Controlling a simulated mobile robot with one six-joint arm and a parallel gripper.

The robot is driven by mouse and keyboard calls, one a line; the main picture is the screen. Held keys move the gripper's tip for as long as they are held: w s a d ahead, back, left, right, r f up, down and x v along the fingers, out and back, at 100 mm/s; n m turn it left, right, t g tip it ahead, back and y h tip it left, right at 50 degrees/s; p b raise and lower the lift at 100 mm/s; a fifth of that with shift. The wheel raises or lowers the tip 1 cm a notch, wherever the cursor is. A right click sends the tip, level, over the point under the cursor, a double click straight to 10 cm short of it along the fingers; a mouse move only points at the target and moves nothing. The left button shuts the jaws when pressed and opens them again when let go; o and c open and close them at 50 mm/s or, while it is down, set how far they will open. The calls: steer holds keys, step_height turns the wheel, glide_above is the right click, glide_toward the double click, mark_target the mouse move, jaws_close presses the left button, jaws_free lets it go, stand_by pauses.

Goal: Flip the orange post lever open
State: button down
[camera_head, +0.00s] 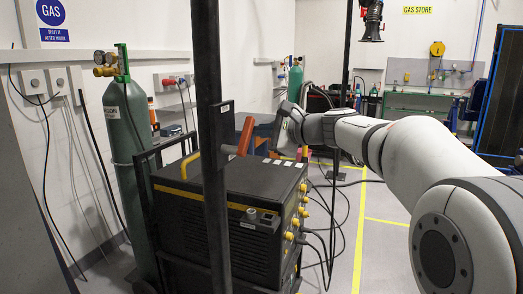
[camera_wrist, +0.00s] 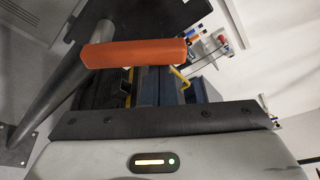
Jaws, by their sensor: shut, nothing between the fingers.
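The orange lever (camera_head: 245,136) is mounted on the dark upright post (camera_head: 213,190) by a grey arm. In the head view it stands nearly upright, leaning slightly right, just right of the post. My gripper (camera_head: 279,128) is right of the lever, at the end of my arm. It is shut and empty. I cannot tell whether it touches the lever; its fingertips are not clear in either view.
A black welding machine (camera_head: 225,225) with a yellow handle stands below the lever, behind the post. A green gas cylinder (camera_head: 127,125) is at left. Cables (camera_head: 325,225) hang right of the machine. The floor with yellow lines (camera_head: 385,221) is open further right.

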steer(key=n+b, duration=0.1)
steer(key=b, duration=0.2)
steer(key=s+n+t+b, duration=0.1)
steer(key=b, duration=0.1)
steer(key=s+n+b, duration=0.1)
steer(key=b, duration=0.2)
steer(key=shift+a+r+n+t+y+b, duration=0.3)
steer(key=shift+a+r+n, duration=0.05)
steer(key=shift+a+n, duration=0.05)
steer(key=n+b, duration=0.1)
steer(key=b, duration=0.1)
steer(key=s+r+n+b, duration=0.1)
steer(key=b, duration=0.1)
steer(key=shift+a+t+y, duration=0.2)
steer(key=shift+t+y, duration=0.1)
steer(key=shift+s+r+n+b, duration=0.2)
steer(key=shift+n+b, duration=0.2)
steer(key=shift+b, duration=0.25)
steer(key=shift+r, duration=0.1)
glide_toward(245, 126)
steer(key=w+d, duration=0.1)
steer(key=d, duration=0.3)
steer(key=shift+w+a+r, duration=0.1)
steer(key=shift+w+r, duration=0.15)
steer(key=shift+r, duration=0.1)
